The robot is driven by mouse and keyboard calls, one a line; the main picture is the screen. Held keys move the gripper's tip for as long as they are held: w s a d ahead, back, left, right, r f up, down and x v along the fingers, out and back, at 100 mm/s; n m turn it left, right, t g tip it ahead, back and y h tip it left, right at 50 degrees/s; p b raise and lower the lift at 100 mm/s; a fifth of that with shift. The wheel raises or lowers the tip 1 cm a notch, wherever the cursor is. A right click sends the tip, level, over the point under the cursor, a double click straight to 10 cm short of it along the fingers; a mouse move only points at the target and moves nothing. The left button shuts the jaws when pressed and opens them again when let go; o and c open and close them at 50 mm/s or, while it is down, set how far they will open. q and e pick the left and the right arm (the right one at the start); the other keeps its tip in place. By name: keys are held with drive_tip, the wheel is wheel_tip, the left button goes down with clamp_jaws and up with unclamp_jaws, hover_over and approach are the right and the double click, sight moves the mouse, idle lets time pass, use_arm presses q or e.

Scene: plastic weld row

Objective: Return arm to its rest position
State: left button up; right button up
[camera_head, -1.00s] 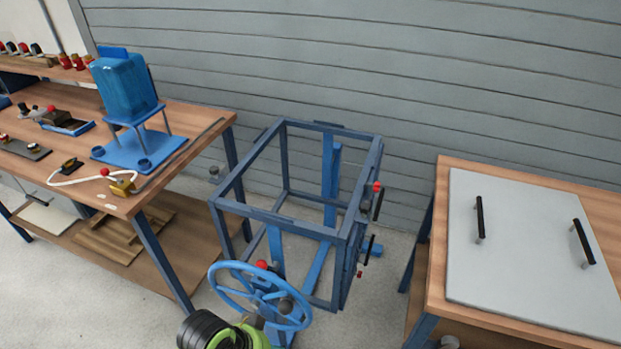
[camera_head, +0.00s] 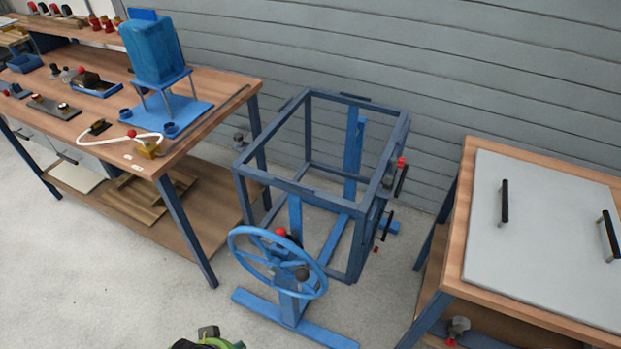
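No gripper can be made out in the head view. At the bottom edge a small green and black part (camera_head: 215,340) shows, cut off by the frame; I cannot tell whether it is a piece of my arm. Just beyond it, apart from it, stands a blue handwheel (camera_head: 243,262) on a blue floor stand. Behind the wheel is an open dark blue frame (camera_head: 270,181) with red-knobbed levers on its right side. Whether either gripper is open or shut is hidden.
A wooden workbench (camera_head: 225,85) on the left carries a blue tank (camera_head: 153,50) on a stand and small fittings. A wooden table (camera_head: 465,220) with a grey, two-handled panel (camera_head: 550,250) stands at right. Floor at lower left (camera_head: 90,290) is clear.

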use_arm(q)
drive_tip(key=s+f+g, duration=0.1)
drive_tip(key=s+f, duration=0.3)
drive_tip(key=f, duration=1.3)
drive_tip(key=s+a+f+g, duration=0.1)
drive_tip(key=s+a+f, duration=0.2)
drive_tip(key=s+f, duration=0.9)
drive_tip(key=s, duration=0.3)
drive_tip(key=shift+f, duration=0.1)
